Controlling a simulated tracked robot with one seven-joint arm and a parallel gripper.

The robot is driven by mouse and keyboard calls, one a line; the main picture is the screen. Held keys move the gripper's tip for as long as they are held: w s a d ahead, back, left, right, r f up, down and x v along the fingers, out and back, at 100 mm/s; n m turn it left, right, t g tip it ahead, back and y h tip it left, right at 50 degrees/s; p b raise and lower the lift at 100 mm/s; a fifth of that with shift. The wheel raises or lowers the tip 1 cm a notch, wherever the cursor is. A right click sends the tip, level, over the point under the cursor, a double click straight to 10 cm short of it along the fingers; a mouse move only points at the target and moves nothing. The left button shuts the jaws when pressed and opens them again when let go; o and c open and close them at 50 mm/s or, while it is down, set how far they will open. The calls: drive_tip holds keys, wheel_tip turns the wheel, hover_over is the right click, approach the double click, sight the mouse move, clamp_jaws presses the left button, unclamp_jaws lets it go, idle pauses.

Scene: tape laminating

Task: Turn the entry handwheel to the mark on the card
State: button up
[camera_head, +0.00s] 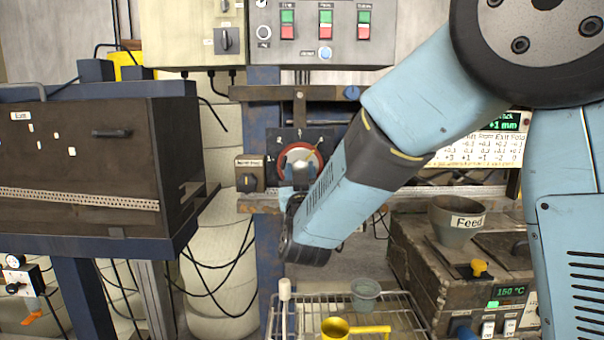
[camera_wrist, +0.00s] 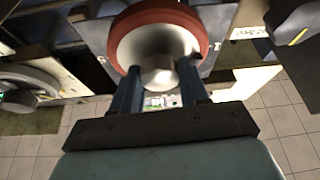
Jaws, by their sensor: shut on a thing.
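The handwheel (camera_head: 301,150) has a red rim and a pale face, and sits on a dark dial plate (camera_head: 285,135) in the head view. In the wrist view the handwheel (camera_wrist: 122,45) fills the top middle, with a pale hub (camera_wrist: 158,77) standing out from it. My gripper (camera_head: 300,178) reaches the wheel from below. In the wrist view my gripper (camera_wrist: 158,88) has its two blue fingers on either side of the hub, shut on it. A white card (camera_head: 470,150) with rows of figures is at the right, partly hidden by my arm.
A switch box (camera_head: 249,173) is just left of the wheel. A control panel (camera_head: 330,30) with red and green buttons is above. A wire rack (camera_head: 310,305) with a yellow cup (camera_head: 336,328) is below. A wooden-sided heater box (camera_head: 420,260) with a feed funnel (camera_head: 457,217) stands at right.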

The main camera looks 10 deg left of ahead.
drive_tip(key=shift+c, duration=0.6)
drive_tip(key=shift+d, duration=0.2)
drive_tip(key=shift+c, duration=0.5)
drive_tip(key=shift+a, duration=0.15)
drive_tip(key=shift+a+m+h, duration=0.1)
drive_tip(key=shift+m+h, duration=0.95)
drive_tip(key=shift+m, duration=0.9)
drive_tip(key=shift+d+m+h, duration=0.1)
drive_tip(key=shift+m+h, duration=0.9)
drive_tip(key=shift+m, duration=0.9)
drive_tip(key=shift+a+m+h, duration=0.1)
drive_tip(key=shift+m+h, duration=0.95)
drive_tip(key=shift+m, duration=0.9)
drive_tip(key=o, duration=1.1)
drive_tip(key=shift+c, duration=0.2)
